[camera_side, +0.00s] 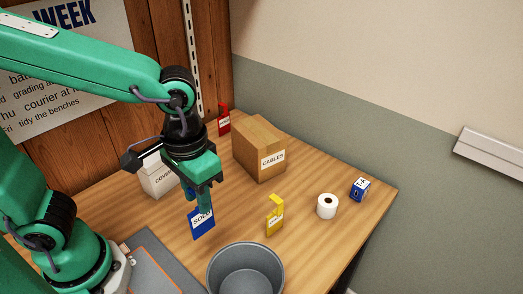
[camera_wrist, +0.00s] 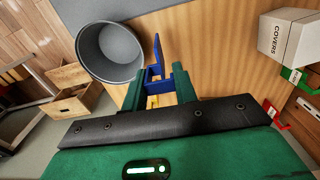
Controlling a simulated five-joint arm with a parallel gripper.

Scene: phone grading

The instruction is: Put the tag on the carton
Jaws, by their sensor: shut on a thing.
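My gripper (camera_side: 204,200) is shut on a blue tag (camera_side: 204,231) with a white label that seems to read SOLD. The tag hangs below the fingers, over the table left of the yellow tag. In the wrist view the blue tag (camera_wrist: 156,70) sits between the two green fingers (camera_wrist: 159,84). The brown carton (camera_side: 256,140), labelled CABLES, stands at the back of the table, behind and right of my gripper. The tag is apart from the carton. The carton cannot be made out in the wrist view.
A yellow tag (camera_side: 275,222), a white roll (camera_side: 327,206) and a small blue block (camera_side: 360,189) stand right of my gripper. A grey bin (camera_side: 245,254) is in front. A white COVERS box (camera_side: 154,181) and red tag (camera_side: 224,122) are behind. Bare wood lies before the carton.

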